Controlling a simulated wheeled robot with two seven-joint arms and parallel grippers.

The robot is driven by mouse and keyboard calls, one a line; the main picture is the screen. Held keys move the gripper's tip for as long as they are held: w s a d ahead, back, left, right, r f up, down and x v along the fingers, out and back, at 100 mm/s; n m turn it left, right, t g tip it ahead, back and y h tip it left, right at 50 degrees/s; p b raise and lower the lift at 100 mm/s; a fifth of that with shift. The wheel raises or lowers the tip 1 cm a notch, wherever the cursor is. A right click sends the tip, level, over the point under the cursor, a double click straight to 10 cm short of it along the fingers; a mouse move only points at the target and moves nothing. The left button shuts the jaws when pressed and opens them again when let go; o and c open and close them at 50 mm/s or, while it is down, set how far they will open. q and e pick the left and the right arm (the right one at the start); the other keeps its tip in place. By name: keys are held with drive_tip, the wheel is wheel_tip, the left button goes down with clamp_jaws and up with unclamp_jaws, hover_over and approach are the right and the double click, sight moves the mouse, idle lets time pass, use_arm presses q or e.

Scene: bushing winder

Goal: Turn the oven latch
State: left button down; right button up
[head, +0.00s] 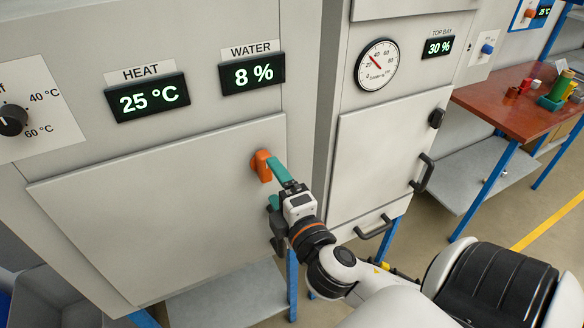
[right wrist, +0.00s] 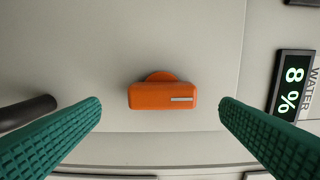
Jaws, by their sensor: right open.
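The orange oven latch (head: 262,165) sits near the right edge of the large grey oven door (head: 150,210), its bar standing roughly upright in the head view. In the right wrist view the latch (right wrist: 162,96) lies lengthwise between the fingers, with a pale mark near its right end. My right gripper (head: 271,182) is open in front of the door, with teal ridged fingers. In the right wrist view my right gripper (right wrist: 160,101) has a finger on either side of the latch, with gaps at both ends. My left gripper is not in view.
A dark handle (right wrist: 28,112) is left of the latch in the right wrist view. Above the door are the HEAT (head: 147,97) and WATER (head: 252,73) displays. A second cabinet door (head: 385,150) is to the right, and a red-topped table (head: 500,100) beyond it.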

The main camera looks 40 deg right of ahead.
use_arm(q)
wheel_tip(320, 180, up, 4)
drive_tip(key=p, duration=0.3)
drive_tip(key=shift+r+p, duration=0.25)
drive_tip(key=shift+p, duration=0.05)
use_arm(e)
drive_tip(key=v, duration=0.7)
drive_tip(key=shift+s, duration=0.25)
wheel_tip(320, 180, down, 39)
drive_tip(key=s+m+g+y+b, duration=0.2)
drive_tip(key=m+g+b, duration=0.25)
drive_tip(key=g, duration=0.35)
use_arm(q)
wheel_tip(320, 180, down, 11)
drive_tip(key=b, duration=0.6)
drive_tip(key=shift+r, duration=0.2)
use_arm(e)
drive_tip(key=s+a+f+m+g+y, duration=0.1)
drive_tip(key=s+f+m+g, duration=0.3)
drive_tip(key=s+f, duration=0.7)
drive_tip(key=s+a+f+m+g+y, duration=0.1)
drive_tip(key=s+f+m+g, duration=0.3)
drive_tip(key=s+f, duration=0.8)
wheel_tip(320, 180, down, 7)
drive_tip(key=shift+s+f+g, duration=0.2)
drive_tip(key=shift+s+g, duration=0.1)
drive_tip(key=shift+s, duration=0.05)
